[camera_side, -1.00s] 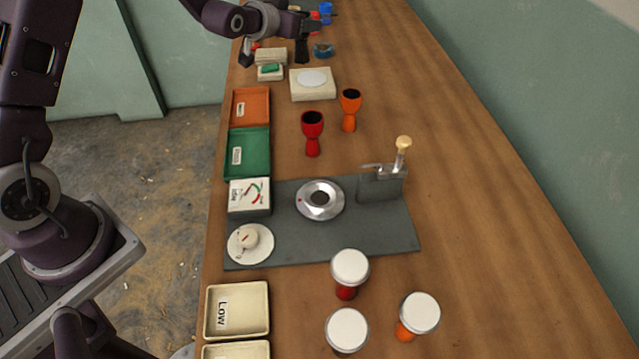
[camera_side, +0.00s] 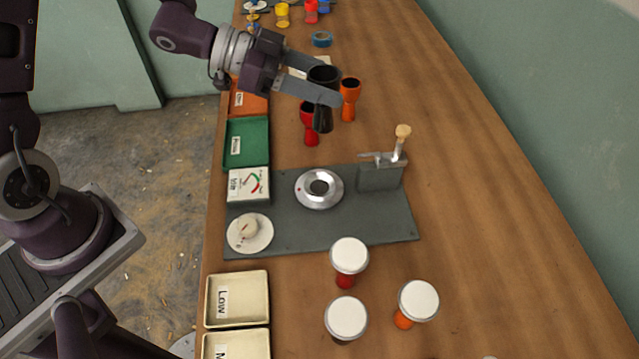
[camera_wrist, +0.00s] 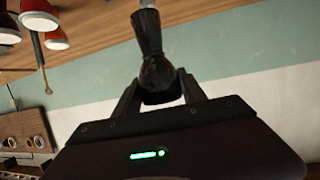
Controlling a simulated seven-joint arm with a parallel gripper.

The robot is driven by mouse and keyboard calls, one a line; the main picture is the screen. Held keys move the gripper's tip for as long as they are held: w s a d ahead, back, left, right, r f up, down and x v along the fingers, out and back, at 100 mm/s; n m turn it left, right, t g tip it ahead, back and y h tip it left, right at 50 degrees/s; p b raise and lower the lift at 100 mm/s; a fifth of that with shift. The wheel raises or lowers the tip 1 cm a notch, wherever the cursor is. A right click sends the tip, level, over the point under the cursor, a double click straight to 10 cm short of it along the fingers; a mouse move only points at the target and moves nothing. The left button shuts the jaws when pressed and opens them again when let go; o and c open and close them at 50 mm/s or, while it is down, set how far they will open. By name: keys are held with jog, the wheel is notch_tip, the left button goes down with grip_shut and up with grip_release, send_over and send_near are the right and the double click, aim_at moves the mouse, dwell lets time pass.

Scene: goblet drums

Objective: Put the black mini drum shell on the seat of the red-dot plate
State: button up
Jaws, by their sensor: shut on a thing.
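My gripper (camera_side: 318,91) is shut on the black mini drum shell (camera_side: 323,118), a dark goblet shape held roughly upright above the table. In the side view it hangs in front of the red and orange shells; in the wrist view the shell (camera_wrist: 150,50) sits between the fingers (camera_wrist: 160,88). The red-dot plate (camera_side: 301,189) is a round metal disc on the grey board, with a dark round seat (camera_side: 319,187) at its centre. The seat is empty. The shell is above and beyond the plate in the side view, apart from it.
A red shell (camera_side: 311,135) and an orange shell (camera_side: 349,98) stand behind the board. White-topped drums (camera_side: 349,255) stand in front. Trays (camera_side: 246,143) line the left edge. The right side is clear.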

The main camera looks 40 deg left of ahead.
jog(key=shift+s+d+f+m+g+h, duration=0.15)
jog(key=shift+s+d+f+m+g, duration=0.1)
jog(key=shift+s, duration=0.3)
jog(key=shift+s+d+f+m+g+h, duration=0.15)
jog(key=shift+s+f, duration=0.05)
jog(key=shift+s, duration=0.3)
notch_tip(320, 180, down, 14)
jog(key=shift+w+f, duration=0.1)
jog(key=o, duration=1.4)
jog(key=shift+f, duration=0.1)
